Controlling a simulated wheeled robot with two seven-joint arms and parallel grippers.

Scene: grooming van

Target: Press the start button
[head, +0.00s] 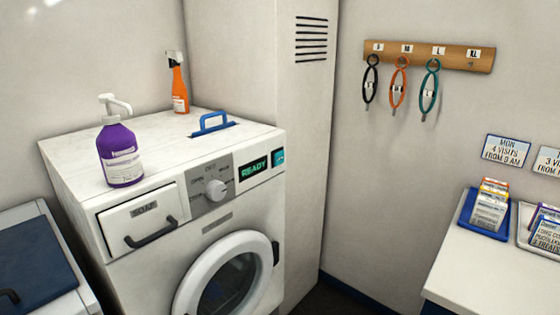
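A white front-loading washing machine (70,190) stands at the left in the head view. Its dark display (254,168) reads "READY" in green. A small teal panel (279,157), which looks like the button, sits right of the display at the panel's right end; any label on it is too small to read. A round white dial (215,189) is left of the display. The soap drawer (142,215) and the round door (187,293) look shut. Neither of my grippers is in view.
On the machine's top stand a purple pump bottle (121,158), an orange spray bottle (180,88) and a blue handle (212,123). A tall white cabinet (305,150) stands behind and right. A white counter (465,275) with trays is at right. Loops hang from a wooden rack (455,56).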

